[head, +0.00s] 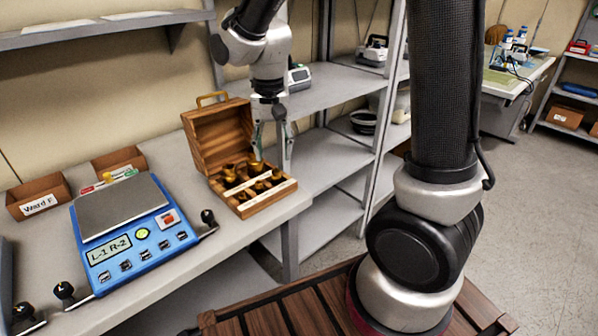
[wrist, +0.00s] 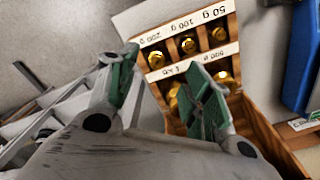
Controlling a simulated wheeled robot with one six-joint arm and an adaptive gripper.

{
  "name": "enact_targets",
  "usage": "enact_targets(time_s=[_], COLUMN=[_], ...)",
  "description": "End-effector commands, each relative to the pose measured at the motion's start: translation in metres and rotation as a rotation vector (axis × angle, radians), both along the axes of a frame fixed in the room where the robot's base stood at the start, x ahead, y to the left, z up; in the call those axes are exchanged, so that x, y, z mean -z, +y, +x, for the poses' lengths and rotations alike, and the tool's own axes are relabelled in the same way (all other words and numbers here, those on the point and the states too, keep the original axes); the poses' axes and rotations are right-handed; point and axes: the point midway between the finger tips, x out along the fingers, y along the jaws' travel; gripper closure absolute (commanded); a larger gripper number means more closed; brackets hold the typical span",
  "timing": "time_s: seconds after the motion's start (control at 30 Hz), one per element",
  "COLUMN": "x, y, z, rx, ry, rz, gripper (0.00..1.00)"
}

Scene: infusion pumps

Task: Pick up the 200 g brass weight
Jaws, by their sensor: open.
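The open wooden weight box (head: 246,208) stands on the bench with brass weights in its compartments. In the wrist view, the 200 g brass weight (wrist: 156,59) sits at the left end of the row beside the strip marked 50 g, 100 g and 200 g. In the head view it appears to be the right-hand weight (head: 276,176) of the front row. My gripper (head: 272,147) is open and empty above the box, pointing down. In the wrist view its green-padded fingertips (wrist: 162,76) are spread, with the 200 g weight showing beyond the gap between them.
Other brass weights (wrist: 188,45) stand close beside it, with wooden dividers between. The box's raised lid (head: 215,130) is behind. A blue scale (head: 140,240) is left of the box. Small cardboard bins (head: 38,196) stand at the wall. A metal shelf rack (head: 325,150) is to the right.

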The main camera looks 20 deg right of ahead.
Motion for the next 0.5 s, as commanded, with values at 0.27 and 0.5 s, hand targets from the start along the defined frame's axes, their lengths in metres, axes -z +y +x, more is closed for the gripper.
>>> enact_targets(time_s=[0.27, 0.5], x=[0.010, 0.041], y=[0.000, -0.004], z=[0.002, 0.004], rx=[0.094, 0.093], ry=[-0.005, -0.004], rz=[0.002, 0.001], gripper=[0.50, 0.50])
